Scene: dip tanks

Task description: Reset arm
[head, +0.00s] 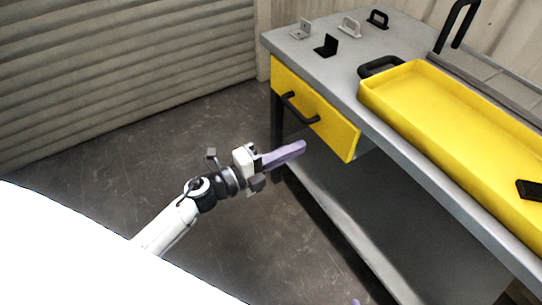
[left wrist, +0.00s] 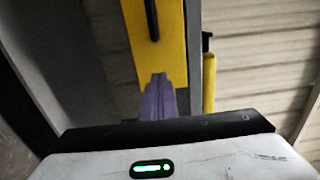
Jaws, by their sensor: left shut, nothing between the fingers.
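My left gripper (head: 303,146) reaches in from the left on its white and black arm. Its purple fingers are shut together with nothing between them. They are over the floor, in front of and below the yellow drawer (head: 325,128) and apart from its black handle (head: 299,108). In the left wrist view the shut fingers (left wrist: 159,78) point toward the yellow drawer front (left wrist: 170,55), with the dark handle (left wrist: 152,18) beyond the tips. A small purple tip (head: 356,302) at the bottom edge of the head view looks like my right gripper; the rest of it is out of frame.
The grey workbench (head: 345,62) carries a long yellow tray (head: 372,90) with a black handle and several small brackets toward its far end. A lower shelf (head: 345,235) runs under the bench. The floor (head: 120,150) left of the bench is clear, up to a slatted wall.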

